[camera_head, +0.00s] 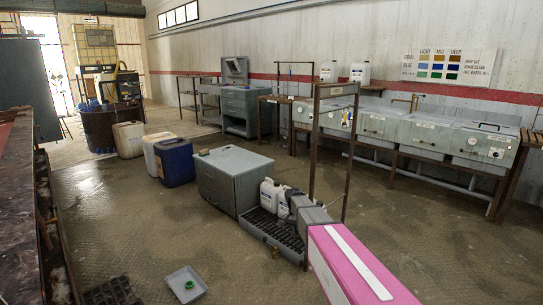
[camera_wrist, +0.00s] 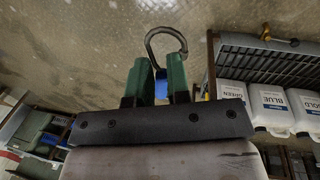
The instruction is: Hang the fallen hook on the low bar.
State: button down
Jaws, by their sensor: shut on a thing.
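A dark, curved open hook (camera_wrist: 165,42) with a blue lower part (camera_wrist: 161,86) is in the wrist view. My gripper (camera_wrist: 160,74) is shut on the blue part between its two green fingers. The curved end stands out beyond the fingertips, with wet floor behind it. In the head view, my arm covers the gripper, and I cannot make out the hook. A brown upright frame with a bar (camera_head: 337,90) across its top stands just beyond my arm. I cannot tell whether this is the low bar.
A black grated tray (camera_head: 273,232) with white jugs (camera_head: 270,194) lies beside the frame, next to a grey cabinet (camera_head: 233,180). Grey tanks (camera_head: 430,134) line the back wall. A small tray (camera_head: 186,283) with a green thing lies on the floor.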

jog(key=s+d+r+n, duration=0.2)
jog(key=s+r, duration=0.3)
jog(key=r, duration=0.4)
jog(key=s+d+r+n+t, duration=0.1)
jog(key=s+d+r+n, duration=0.1)
jog(key=s+r, duration=0.3)
jog(key=s+d+r+n, duration=0.2)
jog(key=s+r+n, duration=0.1)
jog(key=r, duration=0.9)
jog(key=shift+s+d+r, duration=0.2)
jog(key=shift+s+r, duration=0.1)
jog(key=shift+s, duration=0.6)
